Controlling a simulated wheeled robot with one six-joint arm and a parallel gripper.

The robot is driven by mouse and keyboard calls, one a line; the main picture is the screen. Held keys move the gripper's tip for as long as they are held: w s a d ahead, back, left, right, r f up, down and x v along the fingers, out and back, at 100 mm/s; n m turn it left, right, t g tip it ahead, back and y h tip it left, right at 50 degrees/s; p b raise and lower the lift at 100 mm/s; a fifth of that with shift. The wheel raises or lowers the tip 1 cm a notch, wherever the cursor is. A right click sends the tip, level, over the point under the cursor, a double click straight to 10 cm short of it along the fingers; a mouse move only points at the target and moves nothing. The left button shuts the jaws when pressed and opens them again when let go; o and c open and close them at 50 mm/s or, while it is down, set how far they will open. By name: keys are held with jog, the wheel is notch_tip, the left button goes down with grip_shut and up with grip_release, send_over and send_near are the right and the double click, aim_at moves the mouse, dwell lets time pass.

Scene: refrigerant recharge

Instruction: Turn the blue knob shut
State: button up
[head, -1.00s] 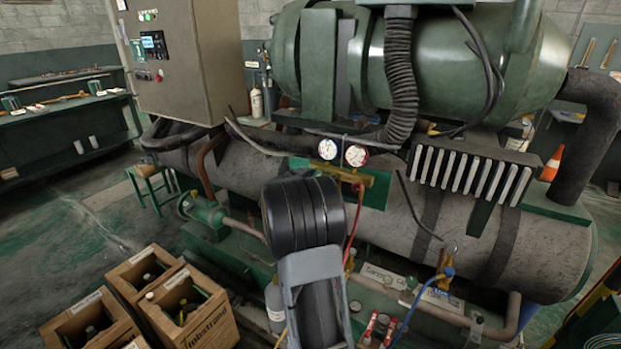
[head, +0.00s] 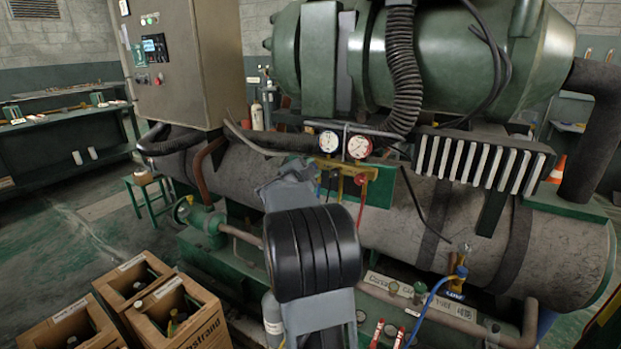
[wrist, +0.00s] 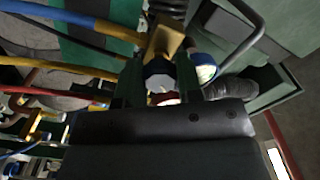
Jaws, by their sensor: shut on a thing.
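The brass gauge manifold (head: 350,168) sits on the front of the machine, under two round gauges (head: 345,145). A red knob (head: 361,179) shows at its right end. In the wrist view, the blue knob (wrist: 158,75) looks pale blue and faceted, below the brass manifold body (wrist: 166,38). My gripper (wrist: 159,84) has one finger on each side of this knob and is shut on it. In the head view, my gripper (head: 300,172) is at the manifold's left end, partly hidden by my wrist, and the blue knob cannot be made out clearly. The knob's turn angle cannot be told.
Blue (wrist: 60,12), yellow (wrist: 60,65) and red (wrist: 40,91) hoses run left of my gripper in the wrist view. A curved grey bar (wrist: 245,45) is close on the right.

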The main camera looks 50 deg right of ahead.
jog(key=m+b, duration=0.1)
jog(key=m, duration=0.1)
jog(key=m+b, duration=0.3)
jog(key=shift+f+m, duration=0.25)
jog(key=shift+m, duration=0.05)
jog(key=shift+r+m+b, duration=0.15)
jog(key=shift+m+b, duration=1.2)
jog(key=shift+m, duration=0.45)
jog(key=o, duration=0.9)
jog(key=shift+r, duration=0.1)
jog(key=shift+a, duration=0.1)
jog(key=v, duration=1.3)
jog(key=shift+s+a, duration=0.1)
jog(key=shift+a, duration=0.25)
